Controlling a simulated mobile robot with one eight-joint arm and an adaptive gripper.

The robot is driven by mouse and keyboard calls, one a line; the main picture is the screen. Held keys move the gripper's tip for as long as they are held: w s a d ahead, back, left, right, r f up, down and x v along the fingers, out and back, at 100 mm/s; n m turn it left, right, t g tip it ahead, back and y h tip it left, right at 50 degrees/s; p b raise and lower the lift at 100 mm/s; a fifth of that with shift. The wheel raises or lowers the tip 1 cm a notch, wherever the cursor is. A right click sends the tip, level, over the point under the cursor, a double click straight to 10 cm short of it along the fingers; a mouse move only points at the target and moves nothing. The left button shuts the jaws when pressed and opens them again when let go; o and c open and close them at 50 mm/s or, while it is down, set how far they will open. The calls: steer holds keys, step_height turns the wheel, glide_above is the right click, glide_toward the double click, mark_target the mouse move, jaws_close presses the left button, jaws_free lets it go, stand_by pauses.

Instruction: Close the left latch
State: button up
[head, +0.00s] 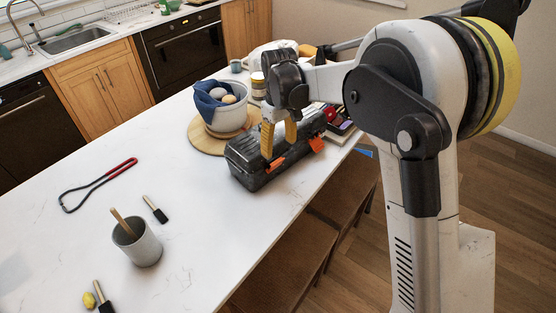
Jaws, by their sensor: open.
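A dark grey toolbox (247,166) sits on the white counter with its lid down. Two orange latches are on its front side. The left latch (275,165) is just below my gripper's fingertips, and the right latch (317,144) sticks outward from the box. I cannot tell the exact angle of the left latch. My gripper (279,148), with yellow fingers, is open and points down over the front of the toolbox. Its left finger is close to the left latch; I cannot tell whether they touch. The fingers hide part of the lid and front.
A white bowl (232,119) with a blue cloth stands behind the toolbox on a round wooden board (196,136). The counter (190,205) between is clear.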

mark_target(279, 161)
step_height(279, 161, down, 7)
steer(key=shift+f+b, duration=0.2)
steer(key=shift+b, duration=0.25)
steer(key=c, duration=1)
